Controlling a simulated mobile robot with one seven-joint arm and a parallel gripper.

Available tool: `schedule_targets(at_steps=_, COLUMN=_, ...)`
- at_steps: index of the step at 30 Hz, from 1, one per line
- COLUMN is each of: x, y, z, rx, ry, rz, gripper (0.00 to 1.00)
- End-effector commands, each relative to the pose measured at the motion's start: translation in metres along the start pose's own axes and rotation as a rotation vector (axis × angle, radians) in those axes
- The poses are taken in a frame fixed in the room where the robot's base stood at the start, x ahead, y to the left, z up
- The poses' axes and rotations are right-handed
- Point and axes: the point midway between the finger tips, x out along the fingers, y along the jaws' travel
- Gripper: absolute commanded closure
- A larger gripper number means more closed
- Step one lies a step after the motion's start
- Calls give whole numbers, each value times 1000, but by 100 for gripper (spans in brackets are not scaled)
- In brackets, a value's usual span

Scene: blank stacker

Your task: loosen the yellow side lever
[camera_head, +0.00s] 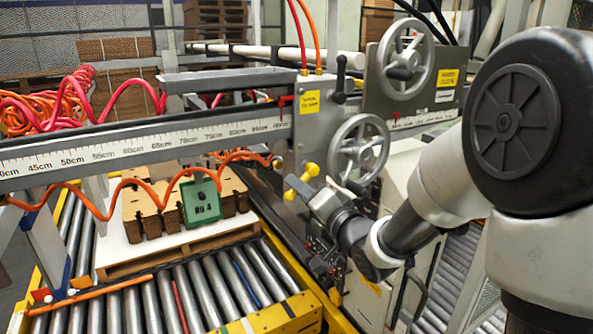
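The yellow side lever (309,172) is on the lower part of the grey carriage plate (312,128), just right of the end of the orange coiled hose. It has yellow knob ends, one upper right and one lower left. My gripper (308,193) is right at the lever, its dark body coming in from the lower right. The fingers are small and partly hidden here, so I cannot tell whether they touch the lever or how wide they stand.
A handwheel (359,148) is close to the right of the lever, with a second handwheel (405,60) above. A ruler beam (140,143) runs left from the carriage. Below, cardboard blanks (150,212) and a green block (200,200) stand on a pallet over rollers (150,308).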

Motion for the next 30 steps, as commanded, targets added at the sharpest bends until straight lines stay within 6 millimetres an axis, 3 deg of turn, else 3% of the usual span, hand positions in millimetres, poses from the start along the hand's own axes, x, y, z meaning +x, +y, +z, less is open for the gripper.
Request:
schedule_targets(at_steps=21, x=0, y=-25, z=-7, rx=440, ry=0, rz=-1, gripper=79)
schedule_targets(at_steps=30, x=-7, y=-24, z=-7, rx=480, ry=1, rz=0, gripper=79)
